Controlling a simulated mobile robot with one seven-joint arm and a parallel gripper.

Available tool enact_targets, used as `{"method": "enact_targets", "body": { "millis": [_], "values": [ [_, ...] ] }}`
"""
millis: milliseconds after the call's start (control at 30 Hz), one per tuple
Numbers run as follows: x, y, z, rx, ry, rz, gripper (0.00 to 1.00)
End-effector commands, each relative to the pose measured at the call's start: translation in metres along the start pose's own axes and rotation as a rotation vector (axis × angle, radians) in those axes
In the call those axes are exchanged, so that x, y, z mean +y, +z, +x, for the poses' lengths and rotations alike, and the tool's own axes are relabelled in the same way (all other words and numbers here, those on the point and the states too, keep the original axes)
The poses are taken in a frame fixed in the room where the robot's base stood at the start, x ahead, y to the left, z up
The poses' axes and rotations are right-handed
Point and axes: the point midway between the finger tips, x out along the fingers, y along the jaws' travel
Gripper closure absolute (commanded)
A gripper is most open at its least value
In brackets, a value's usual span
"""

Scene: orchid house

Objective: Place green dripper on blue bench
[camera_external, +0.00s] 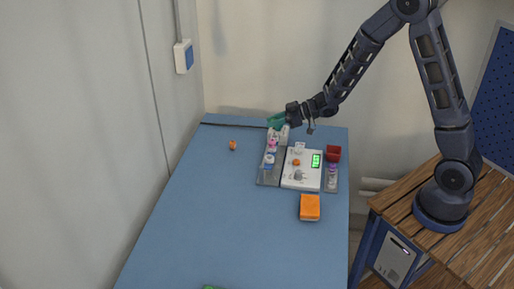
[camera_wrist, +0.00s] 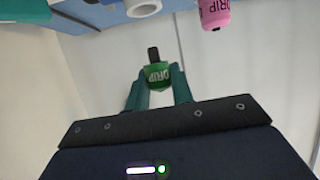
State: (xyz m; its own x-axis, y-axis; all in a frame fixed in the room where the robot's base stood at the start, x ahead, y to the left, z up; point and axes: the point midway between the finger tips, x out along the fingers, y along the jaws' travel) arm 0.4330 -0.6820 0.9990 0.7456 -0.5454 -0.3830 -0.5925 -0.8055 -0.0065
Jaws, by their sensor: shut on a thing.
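The green dripper (camera_wrist: 158,76) is a small bottle with a dark cap and white lettering. In the wrist view it sits between the teal fingers of my gripper (camera_wrist: 157,92), which is shut on it. In the external view my gripper (camera_external: 278,121) is at the far end of the blue bench (camera_external: 215,215), above the back of the grey tray. The green dripper cannot be made out there. The exact gap between dripper and bench cannot be told.
A pink dripper (camera_external: 272,143) stands on the grey tray (camera_external: 268,179) and shows in the wrist view (camera_wrist: 214,12). A small orange item (camera_external: 232,145) lies left. The bench's front is largely clear.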

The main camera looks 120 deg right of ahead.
Motion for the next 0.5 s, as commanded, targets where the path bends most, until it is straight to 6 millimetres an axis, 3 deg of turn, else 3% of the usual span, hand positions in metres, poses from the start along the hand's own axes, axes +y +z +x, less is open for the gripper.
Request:
{"method": "enact_targets", "body": {
  "millis": [500],
  "values": [
    [0.0,0.041,0.017,-0.001,-0.001,0.0,1.0]
  ]
}}
